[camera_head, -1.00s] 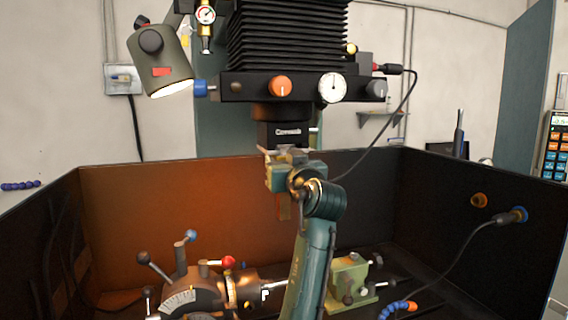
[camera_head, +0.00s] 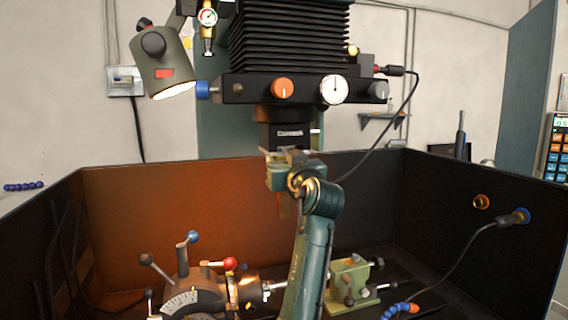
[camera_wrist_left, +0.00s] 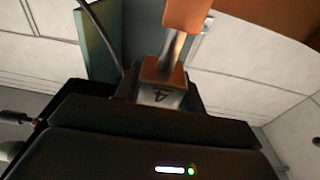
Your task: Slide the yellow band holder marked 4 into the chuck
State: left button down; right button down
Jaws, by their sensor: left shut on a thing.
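My left gripper (camera_head: 287,158) is raised in the middle of the head view, right under the black chuck (camera_head: 288,134) on the machine's spindle. It is shut on the holder, which is mostly hidden by the gripper in that view. In the left wrist view the holder's pale face marked 4 (camera_wrist_left: 162,96) shows against the dark chuck body, with an orange-lit part above it. The holder looks at or very near the chuck's mouth; I cannot tell how far in it is. My right gripper is not in view.
Above the chuck is a dark crossbar with an orange knob (camera_head: 282,88) and a dial (camera_head: 335,90). A lamp (camera_head: 161,62) hangs at the left. Below stand an indexing head (camera_head: 190,295) with levers and a green tailstock (camera_head: 351,283). Dark tray walls (camera_head: 440,215) enclose the area.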

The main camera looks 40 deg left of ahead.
pick_arm(q)
jog(key=c, duration=1.1)
grip_release()
jog(key=shift+r, duration=0.15)
jog(key=o, duration=0.3)
jog(key=shift+o, duration=0.2)
jog(key=shift+f, duration=0.3)
jog(key=b+v, duration=0.3)
jog(key=v, duration=1)
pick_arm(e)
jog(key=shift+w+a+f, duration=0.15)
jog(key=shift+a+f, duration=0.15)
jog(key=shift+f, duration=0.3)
pick_arm(q)
jog(key=shift+s+r, duration=0.1)
jog(key=shift+r, duration=0.05)
